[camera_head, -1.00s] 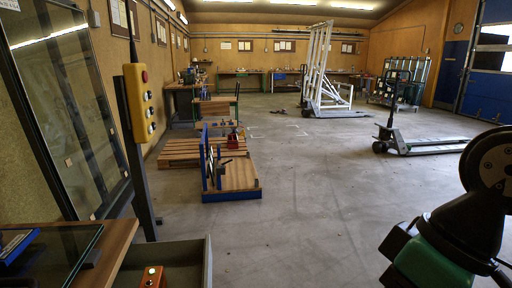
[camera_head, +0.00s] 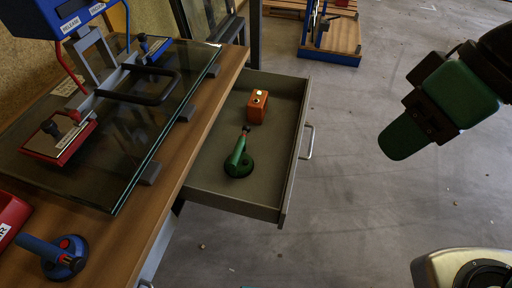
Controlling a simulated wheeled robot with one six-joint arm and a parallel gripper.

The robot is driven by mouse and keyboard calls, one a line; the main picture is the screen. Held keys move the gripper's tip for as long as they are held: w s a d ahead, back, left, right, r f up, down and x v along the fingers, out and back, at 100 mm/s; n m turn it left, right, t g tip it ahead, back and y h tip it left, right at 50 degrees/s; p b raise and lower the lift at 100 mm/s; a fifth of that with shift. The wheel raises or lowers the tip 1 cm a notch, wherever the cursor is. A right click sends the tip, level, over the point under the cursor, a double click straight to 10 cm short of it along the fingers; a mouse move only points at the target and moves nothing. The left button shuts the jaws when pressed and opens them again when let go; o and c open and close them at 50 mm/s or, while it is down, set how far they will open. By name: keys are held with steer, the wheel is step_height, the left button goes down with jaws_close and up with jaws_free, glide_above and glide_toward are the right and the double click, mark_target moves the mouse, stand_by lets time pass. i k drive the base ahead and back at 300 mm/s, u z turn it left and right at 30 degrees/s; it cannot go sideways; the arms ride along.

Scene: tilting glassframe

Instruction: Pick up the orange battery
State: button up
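The orange battery (camera_head: 256,109) is a small orange block with a pale round spot on top. It stands in the open grey drawer (camera_head: 216,172), towards the far end. A green tool with a round base (camera_head: 238,165) lies nearer in the same drawer, apart from the battery. My gripper (camera_head: 402,138), dark with green parts, hangs over the floor to the right of the drawer, well away from the battery. Its fingers show from one side only, so their opening is hidden.
The wooden bench (camera_head: 188,150) left of the drawer bears a glass sheet (camera_head: 70,176) with lifting tools on it. A blue suction cup (camera_head: 62,257) sits near its front. The drawer's handle (camera_head: 308,142) juts out to the right. The floor (camera_head: 345,190) there is clear.

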mark_target(257, 107)
steer(key=u, duration=1.7)
steer(key=k, duration=0.95)
steer(key=z, duration=1.1)
steer(key=i, duration=0.5)
steer(key=u, duration=0.05)
